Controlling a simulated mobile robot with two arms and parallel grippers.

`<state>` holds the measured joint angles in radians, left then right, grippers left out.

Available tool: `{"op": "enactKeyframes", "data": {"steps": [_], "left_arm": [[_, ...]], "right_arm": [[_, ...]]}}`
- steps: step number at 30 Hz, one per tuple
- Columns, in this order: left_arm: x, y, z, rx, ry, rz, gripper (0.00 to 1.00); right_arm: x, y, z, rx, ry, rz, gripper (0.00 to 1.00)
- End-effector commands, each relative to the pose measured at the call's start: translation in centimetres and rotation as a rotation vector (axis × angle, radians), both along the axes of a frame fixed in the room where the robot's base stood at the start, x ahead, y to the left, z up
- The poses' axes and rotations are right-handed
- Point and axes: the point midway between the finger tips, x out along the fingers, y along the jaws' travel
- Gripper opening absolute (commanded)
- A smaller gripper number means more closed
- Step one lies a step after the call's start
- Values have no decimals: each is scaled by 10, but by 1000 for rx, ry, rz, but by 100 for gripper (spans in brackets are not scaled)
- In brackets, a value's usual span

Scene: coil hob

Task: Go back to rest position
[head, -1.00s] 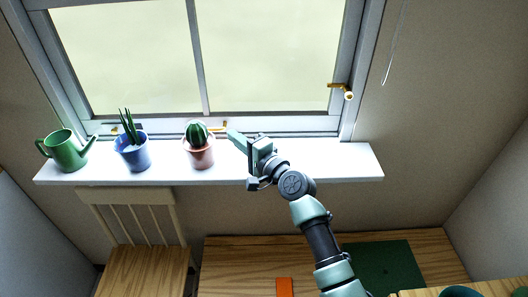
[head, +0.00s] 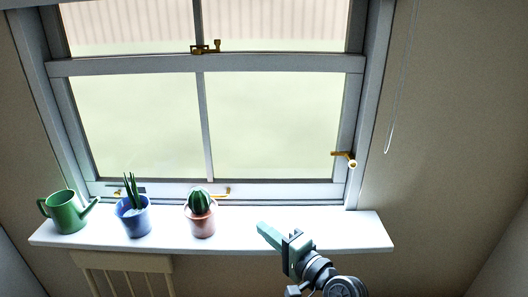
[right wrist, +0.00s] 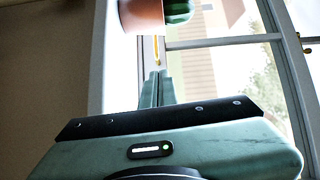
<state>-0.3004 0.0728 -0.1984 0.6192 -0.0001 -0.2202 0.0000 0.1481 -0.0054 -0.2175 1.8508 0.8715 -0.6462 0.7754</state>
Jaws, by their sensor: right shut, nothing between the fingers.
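My right gripper (head: 264,229) is over the right part of the white window sill (head: 350,232) in the head view, to the right of the cactus in its terracotta pot (head: 202,222). Its fingers are together with nothing between them. In the right wrist view the shut fingers (right wrist: 158,78) point toward the window, with the terracotta pot (right wrist: 140,14) beyond the tips at the top. My left gripper is not in view.
A blue pot (head: 134,222) with a spiky plant and a green watering can (head: 66,212) stand on the sill's left part. Behind is a window with brass handles (head: 344,158). A cord (head: 389,130) hangs at right. A radiator (head: 122,262) is below the sill.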

Motion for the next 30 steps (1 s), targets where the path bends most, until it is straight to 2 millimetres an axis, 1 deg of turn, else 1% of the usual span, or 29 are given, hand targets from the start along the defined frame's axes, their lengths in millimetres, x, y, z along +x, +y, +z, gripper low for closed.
{"op": "enactKeyframes", "data": {"steps": [1, 2, 5, 6, 8, 9, 12, 15, 18, 24, 29, 30], "left_arm": [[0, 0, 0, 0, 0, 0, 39], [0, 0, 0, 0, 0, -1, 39], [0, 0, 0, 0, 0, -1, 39], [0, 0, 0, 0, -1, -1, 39], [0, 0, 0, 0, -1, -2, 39], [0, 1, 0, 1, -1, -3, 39], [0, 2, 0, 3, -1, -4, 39], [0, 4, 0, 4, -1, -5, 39], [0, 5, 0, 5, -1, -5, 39], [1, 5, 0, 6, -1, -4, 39], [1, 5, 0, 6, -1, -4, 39], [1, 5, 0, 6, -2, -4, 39]], "right_arm": [[-11, -3, -16, -66, 6, 7, 0], [-20, -5, -27, -120, 8, 15, 0], [-59, -20, -72, -364, 21, 56, 0], [-78, -29, -92, -480, 29, 80, 0], [-110, -46, -121, -654, 51, 124, 0], [-130, -58, -138, -763, 67, 157, 0], [-176, -89, -168, -988, 115, 236, 0], [-212, -114, -184, -1145, 158, 304, 0], [-242, -137, -194, -1265, 202, 366, 0], [-293, -174, -202, -1444, 284, 475, 0], [-329, -201, -202, -1558, 352, 560, 0], [-323, -199, -214, -1551, 350, 560, 0]]}}
